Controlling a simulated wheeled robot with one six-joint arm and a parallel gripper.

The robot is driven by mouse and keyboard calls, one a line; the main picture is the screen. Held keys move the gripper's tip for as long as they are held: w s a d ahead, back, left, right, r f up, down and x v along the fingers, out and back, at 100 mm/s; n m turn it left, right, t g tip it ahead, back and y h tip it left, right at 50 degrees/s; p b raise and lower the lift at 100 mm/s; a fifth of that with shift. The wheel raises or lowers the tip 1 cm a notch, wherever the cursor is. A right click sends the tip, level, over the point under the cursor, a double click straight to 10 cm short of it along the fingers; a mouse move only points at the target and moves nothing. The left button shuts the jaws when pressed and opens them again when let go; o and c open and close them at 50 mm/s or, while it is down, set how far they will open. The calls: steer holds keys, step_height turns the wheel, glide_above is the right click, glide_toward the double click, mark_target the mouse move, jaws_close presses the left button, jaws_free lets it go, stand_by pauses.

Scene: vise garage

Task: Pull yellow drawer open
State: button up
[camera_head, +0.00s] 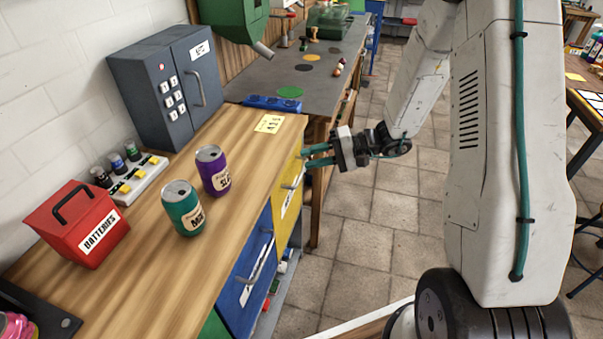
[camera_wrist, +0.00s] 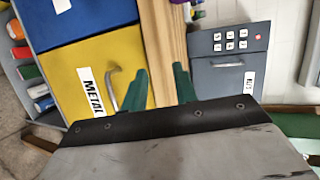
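The yellow drawer (camera_head: 287,221) is in the front of the wooden workbench, below the tabletop's far right end, and looks flush with it. Its face (camera_wrist: 90,50) fills the left middle of the wrist view, with a white METAL label (camera_wrist: 93,92) and a grey bar handle (camera_wrist: 114,90). In the head view the handle (camera_head: 296,179) is partly seen. My gripper (camera_head: 307,156) is in front of the bench near the tabletop edge. In the wrist view my gripper (camera_wrist: 159,67) has its two green fingers apart with nothing between them. The handle is beside the left finger, outside the gap.
A blue drawer (camera_head: 245,282) is beside the yellow one. Purple (camera_head: 213,172) and green (camera_head: 183,210) cans, a red batteries box (camera_head: 80,224) and a grey safe (camera_head: 168,86) stand on the bench. The tiled floor (camera_head: 350,240) beside the bench is clear.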

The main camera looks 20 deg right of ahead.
mark_target(301, 172)
steer(key=w+d+f+m+t+h, duration=0.1)
steer(key=w+d+f+m+t, duration=0.15)
steer(key=f, duration=0.35)
steer(key=w+d+f+m+t+h, duration=0.1)
steer(key=w+d+f+t, duration=0.15)
steer(key=f, duration=0.25)
steer(key=x, duration=0.6)
steer(key=shift+a+f, duration=0.25)
steer(key=shift+a, duration=0.2)
steer(key=shift+s, duration=0.1)
jaws_close()
